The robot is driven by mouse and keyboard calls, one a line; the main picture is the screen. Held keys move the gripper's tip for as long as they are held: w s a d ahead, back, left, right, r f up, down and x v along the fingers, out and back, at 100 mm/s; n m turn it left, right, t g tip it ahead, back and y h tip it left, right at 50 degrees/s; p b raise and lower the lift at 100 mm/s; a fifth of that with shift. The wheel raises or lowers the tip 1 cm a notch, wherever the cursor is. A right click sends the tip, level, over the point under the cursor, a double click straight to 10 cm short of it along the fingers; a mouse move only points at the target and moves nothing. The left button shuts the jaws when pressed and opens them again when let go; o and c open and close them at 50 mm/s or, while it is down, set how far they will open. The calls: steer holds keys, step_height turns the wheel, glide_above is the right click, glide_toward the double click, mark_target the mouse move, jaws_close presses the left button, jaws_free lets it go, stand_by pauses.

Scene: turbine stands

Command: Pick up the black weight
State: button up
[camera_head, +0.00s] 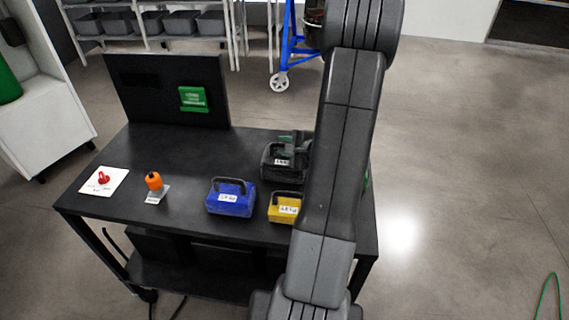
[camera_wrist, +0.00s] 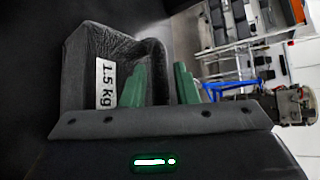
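The black weight (camera_head: 271,160) stands on the dark table, right of the middle in the head view and behind the yellow weight. In the wrist view, the weight (camera_wrist: 84,75) fills the left part and shows a white 1.5 kg label. My gripper (camera_head: 297,141) is right at the top of the weight. In the wrist view, its green fingers (camera_wrist: 160,88) stand apart, with part of the dark weight showing between and behind them. Whether the fingers touch the weight or its handle cannot be told.
A blue weight (camera_head: 231,199) and a yellow weight (camera_head: 283,209) stand in front. An orange item (camera_head: 153,181) and a red item on a white card (camera_head: 104,179) lie left. A black back panel (camera_head: 150,90) rises behind. My arm hides the table's right part.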

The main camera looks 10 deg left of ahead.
jaws_close()
steer(key=shift+r, duration=0.1)
steer(key=shift+w+r, duration=0.1)
steer(key=shift+r, duration=4.9)
steer(key=shift+c, duration=1.7)
jaws_free()
jaws_close()
